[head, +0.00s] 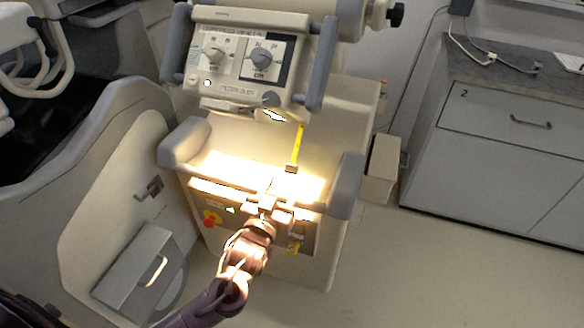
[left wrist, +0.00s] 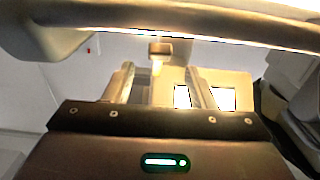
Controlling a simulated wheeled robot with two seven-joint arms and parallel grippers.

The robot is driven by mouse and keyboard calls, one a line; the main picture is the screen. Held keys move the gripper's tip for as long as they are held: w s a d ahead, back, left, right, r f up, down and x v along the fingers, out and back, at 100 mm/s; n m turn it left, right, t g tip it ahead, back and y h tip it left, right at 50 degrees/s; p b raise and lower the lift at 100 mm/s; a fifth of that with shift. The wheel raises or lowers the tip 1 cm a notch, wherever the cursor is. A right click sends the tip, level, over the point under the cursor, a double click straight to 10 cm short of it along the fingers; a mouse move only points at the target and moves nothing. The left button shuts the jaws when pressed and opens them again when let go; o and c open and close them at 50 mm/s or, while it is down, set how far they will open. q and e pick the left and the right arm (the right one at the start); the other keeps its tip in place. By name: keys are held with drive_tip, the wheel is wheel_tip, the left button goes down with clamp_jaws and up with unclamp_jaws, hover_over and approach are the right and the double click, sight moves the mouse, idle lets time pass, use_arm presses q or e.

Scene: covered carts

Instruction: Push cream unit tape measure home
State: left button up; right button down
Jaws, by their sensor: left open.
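The cream unit (head: 350,115) stands in the middle of the head view, with a control panel on top. Its yellow tape measure (head: 297,148) is drawn out below the panel and ends in a small brown tab (head: 291,168). In the left wrist view the tab (left wrist: 160,47) shows beyond the fingers, roughly centred between them, with tape behind it. My left gripper (head: 267,204) is open and empty at the unit's front, below and left of the tab and apart from it. Strong glare hides detail around the fingers. My right gripper is not in view.
A grey-ended handle (head: 345,186) spans the unit's front near my left gripper; a bar also crosses the top of the left wrist view. A red knob (head: 211,219) sits lower left. A drawer cabinet (head: 500,125) stands right. Floor is clear at lower right.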

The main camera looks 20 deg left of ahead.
sight(290, 171)
use_arm(q)
drive_tip(key=w, duration=0.7)
drive_tip(key=shift+w+d, duration=0.1)
drive_tip(key=shift+d, duration=0.05)
